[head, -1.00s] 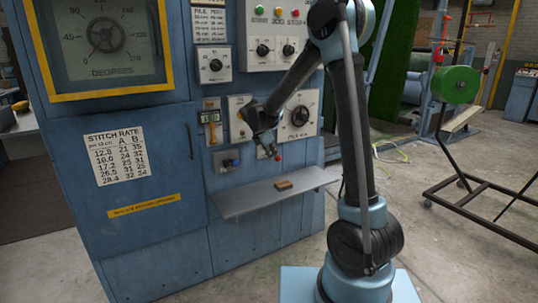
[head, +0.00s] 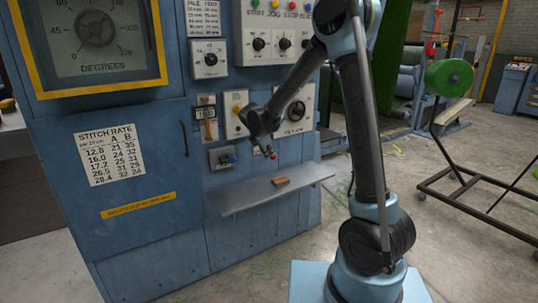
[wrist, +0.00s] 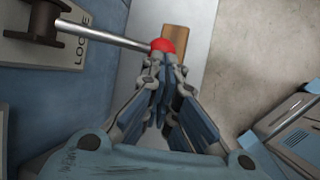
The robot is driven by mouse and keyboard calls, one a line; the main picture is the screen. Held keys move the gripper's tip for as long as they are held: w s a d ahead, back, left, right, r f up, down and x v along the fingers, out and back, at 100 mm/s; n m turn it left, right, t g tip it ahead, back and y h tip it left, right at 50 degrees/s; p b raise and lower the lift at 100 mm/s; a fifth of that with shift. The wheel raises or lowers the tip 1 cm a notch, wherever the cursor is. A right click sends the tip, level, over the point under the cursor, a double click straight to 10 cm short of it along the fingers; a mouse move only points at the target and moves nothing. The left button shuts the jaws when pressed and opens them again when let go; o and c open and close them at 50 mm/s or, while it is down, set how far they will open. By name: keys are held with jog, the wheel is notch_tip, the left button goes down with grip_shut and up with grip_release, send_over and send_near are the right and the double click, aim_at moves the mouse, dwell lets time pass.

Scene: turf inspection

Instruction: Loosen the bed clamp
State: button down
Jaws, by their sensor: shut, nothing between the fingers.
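The bed clamp shows in the wrist view as a metal lever (wrist: 105,36) with a red ball knob (wrist: 162,46) at its right end. Its left end sits in a dark hub (wrist: 45,20) on a pale plate with partly cut-off lettering. My gripper (wrist: 163,72) is shut and empty, its fingertips right at the near side of the knob. I cannot tell whether they touch it. In the head view my gripper (head: 266,144) is in front of the blue cabinet, just above the small red knob (head: 273,156). Much of the lever is hidden there.
A grey shelf (head: 235,205) juts out below, with a small brown block (head: 281,181) on it. A wheeled frame with a green roll (head: 450,75) stands at right. Floor between is mostly clear.

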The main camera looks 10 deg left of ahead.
jog(key=shift+s+r, duration=0.2)
jog(key=shift+r, duration=0.25)
jog(key=s+v, duration=0.1)
jog(key=v, duration=1.1)
jog(key=s+d+r+m+g, duration=0.1)
jog(key=s+d+m, duration=0.15)
jog(key=d, duration=0.45)
jog(key=s+d+r+m, duration=0.1)
jog(key=s+d+m, duration=0.15)
jog(key=d, duration=0.45)
jog(key=s+d+f+m+g, duration=0.2)
jog(key=s+d+m, duration=0.55)
jog(key=d, duration=0.45)
jog(key=s+d+f+m+y, duration=0.1)
jog(key=s+d+f+m, duration=0.3)
jog(key=s, duration=0.5)
jog(key=s+d+f+m+y, duration=0.1)
jog(key=s+d+f+m, duration=0.3)
jog(key=s+f+m, duration=0.3)
jog(key=s+m, duration=0.1)
jog(key=s, duration=0.2)
jog(key=shift+d+y, duration=0.4)
jog(key=shift+w+f, duration=0.1)
jog(key=shift+f, duration=0.05)
